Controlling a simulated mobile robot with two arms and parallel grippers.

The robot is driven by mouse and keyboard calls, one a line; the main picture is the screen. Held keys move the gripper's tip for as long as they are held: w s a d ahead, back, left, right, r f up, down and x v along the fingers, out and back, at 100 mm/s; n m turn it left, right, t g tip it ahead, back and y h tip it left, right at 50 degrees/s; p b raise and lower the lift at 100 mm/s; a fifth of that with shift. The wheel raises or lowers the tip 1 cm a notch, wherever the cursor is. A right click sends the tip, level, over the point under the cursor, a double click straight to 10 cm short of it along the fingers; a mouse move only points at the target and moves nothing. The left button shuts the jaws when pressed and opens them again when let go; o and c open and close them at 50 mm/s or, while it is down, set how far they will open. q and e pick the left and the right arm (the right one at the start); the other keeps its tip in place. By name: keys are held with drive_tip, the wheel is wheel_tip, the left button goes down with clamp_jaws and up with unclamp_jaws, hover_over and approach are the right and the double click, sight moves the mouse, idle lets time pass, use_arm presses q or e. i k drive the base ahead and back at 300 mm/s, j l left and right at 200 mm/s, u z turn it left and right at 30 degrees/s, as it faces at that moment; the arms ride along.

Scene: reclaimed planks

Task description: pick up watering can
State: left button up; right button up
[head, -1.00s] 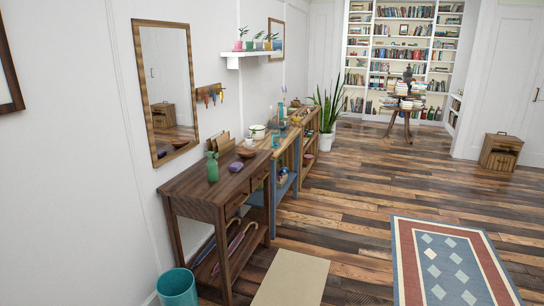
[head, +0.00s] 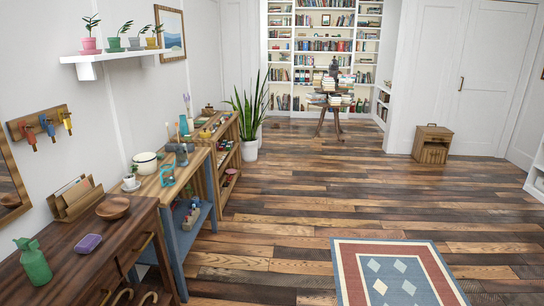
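A grey object (head: 180,151) stands on the wooden-topped blue table (head: 207,150) at the left. It may be the watering can, but it is too small to tell for sure. A white pot with a dark rim (head: 146,163) stands on the same table, left of it. A light-blue looped item (head: 167,177) is in front of the grey object. A green bottle-like object (head: 34,264) stands on the dark console table (head: 60,250) in the near left corner. Neither of my grippers is in view.
The plank floor (head: 270,205) right of the tables is clear. A patterned rug (head: 345,265) lies at the lower right. A tall potted plant (head: 249,150) stands beyond the tables. A round table of books (head: 332,105) and a wooden crate (head: 432,147) are farther back.

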sight(168, 175)
drive_tip(key=i+u, duration=0.2)
drive_tip(key=i, duration=0.3)
drive_tip(key=i+l+u, duration=0.25)
drive_tip(key=i, duration=0.2)
drive_tip(key=i+l+u, duration=0.2)
drive_tip(key=i, duration=0.3)
